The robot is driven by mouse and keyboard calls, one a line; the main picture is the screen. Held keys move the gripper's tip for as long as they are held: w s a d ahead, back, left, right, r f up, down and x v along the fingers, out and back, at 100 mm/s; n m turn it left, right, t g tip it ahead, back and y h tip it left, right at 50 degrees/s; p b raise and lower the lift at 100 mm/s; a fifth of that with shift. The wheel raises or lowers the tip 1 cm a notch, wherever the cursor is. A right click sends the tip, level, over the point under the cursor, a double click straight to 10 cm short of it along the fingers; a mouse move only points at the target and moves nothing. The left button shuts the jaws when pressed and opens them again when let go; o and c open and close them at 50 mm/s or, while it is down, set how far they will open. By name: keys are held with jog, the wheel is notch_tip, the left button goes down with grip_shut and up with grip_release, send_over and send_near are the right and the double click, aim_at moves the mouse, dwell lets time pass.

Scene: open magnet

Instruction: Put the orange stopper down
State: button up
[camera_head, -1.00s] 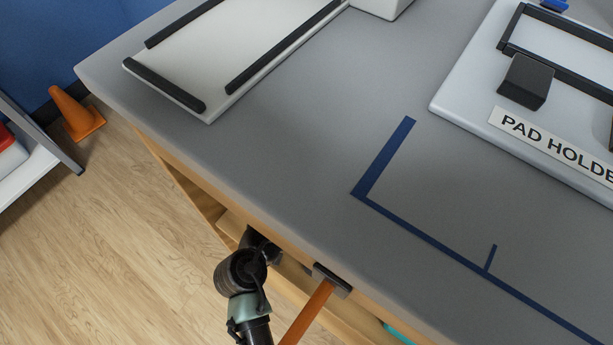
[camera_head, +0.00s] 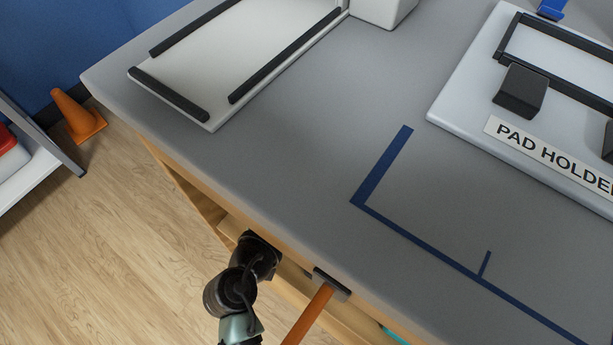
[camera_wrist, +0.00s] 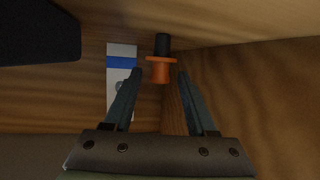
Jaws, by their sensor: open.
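The orange stopper (camera_wrist: 160,69), an orange flanged piece with a black cylindrical top, shows in the wrist view just beyond the fingertips. It sits against or near a wooden surface inside a wooden space; I cannot tell what supports it. My gripper (camera_wrist: 160,74) is open, one finger on each side of the line to the stopper, with gaps visible between fingers and stopper. In the head view, my arm reaches in under the table's front edge, and the stopper is hidden there.
A white strip with a blue band (camera_wrist: 121,62) stands left of the stopper; a dark shape (camera_wrist: 38,35) fills the upper left. Above is the grey tabletop (camera_head: 270,150) with a pad holder (camera_head: 460,110). An orange bar (camera_head: 308,315) meets a dark block at the table edge.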

jog(key=p+v, duration=0.1)
jog(key=v, duration=0.8)
jog(key=shift+s, duration=0.2)
